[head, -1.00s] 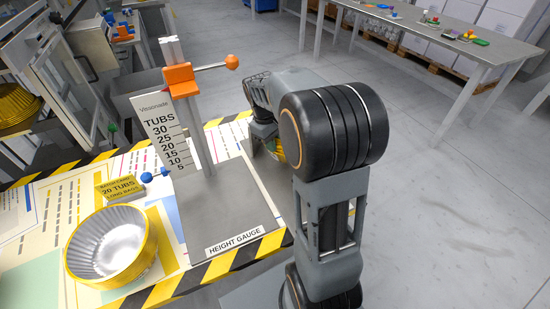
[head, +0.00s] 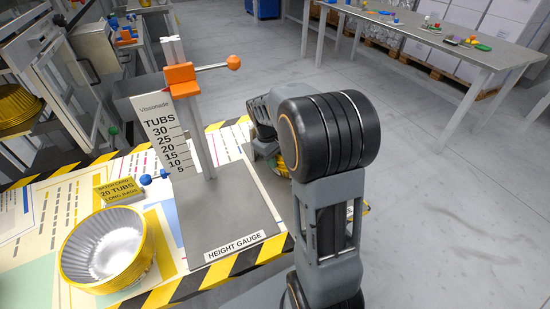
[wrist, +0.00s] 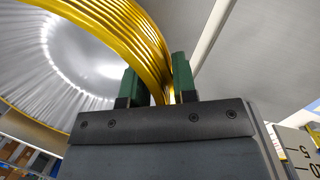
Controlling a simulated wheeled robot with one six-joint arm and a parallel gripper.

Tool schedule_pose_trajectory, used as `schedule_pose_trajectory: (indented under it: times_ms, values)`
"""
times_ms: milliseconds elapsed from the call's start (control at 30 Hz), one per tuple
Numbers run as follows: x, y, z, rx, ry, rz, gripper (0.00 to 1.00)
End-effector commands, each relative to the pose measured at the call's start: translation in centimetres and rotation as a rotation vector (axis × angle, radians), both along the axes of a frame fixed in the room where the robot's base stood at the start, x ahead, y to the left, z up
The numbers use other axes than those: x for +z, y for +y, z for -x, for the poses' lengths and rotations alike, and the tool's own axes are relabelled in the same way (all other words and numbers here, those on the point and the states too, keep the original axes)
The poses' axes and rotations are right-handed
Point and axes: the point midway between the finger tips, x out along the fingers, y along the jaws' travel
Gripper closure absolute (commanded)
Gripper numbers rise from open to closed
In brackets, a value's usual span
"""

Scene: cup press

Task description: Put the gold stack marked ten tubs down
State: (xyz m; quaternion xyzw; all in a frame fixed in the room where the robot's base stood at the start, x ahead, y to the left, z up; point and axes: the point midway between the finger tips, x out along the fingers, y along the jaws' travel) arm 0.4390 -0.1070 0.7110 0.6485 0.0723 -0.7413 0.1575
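My gripper (wrist: 158,84) has its two green fingers on either side of the ridged wall of a gold stack (wrist: 125,22), with the stack's silvery hollow at the left in the wrist view. In the head view my arm hides the gripper and most of this stack; only a bit of gold (head: 283,166) shows behind the arm, right of the height gauge. No ten mark can be read on it. Another gold stack (head: 82,266) stands upright, open side up, on the table's front left, with a card reading 20 TUBS (head: 120,190) behind it.
The height gauge (head: 209,225) stands on the striped table, its grey plate bare, its orange slider (head: 181,79) high on the post. Part of its scale (wrist: 300,150) shows in the wrist view. More gold tubs (head: 14,107) sit far left. Open floor lies right.

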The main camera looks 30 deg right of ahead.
Motion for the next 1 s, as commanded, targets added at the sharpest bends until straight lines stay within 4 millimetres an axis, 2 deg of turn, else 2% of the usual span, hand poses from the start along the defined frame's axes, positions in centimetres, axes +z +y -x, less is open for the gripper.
schedule_pose_trajectory:
  times_ms: [33,133,467,567,800,1000]
  values:
    - [0.0,0.0,0.0,0.0,0.0,0.0,0.69]
    - [0.0,0.0,0.0,0.0,0.0,0.0,0.59]
    - [0.6,0.0,0.0,0.0,-0.002,0.0,0.59]
    - [1.9,0.2,-0.2,0.0,-0.002,0.0,0.59]
    - [6.6,0.9,-0.7,0.001,-0.003,0.0,0.59]
    - [9.9,1.3,-1.1,0.0,-0.002,0.0,0.59]
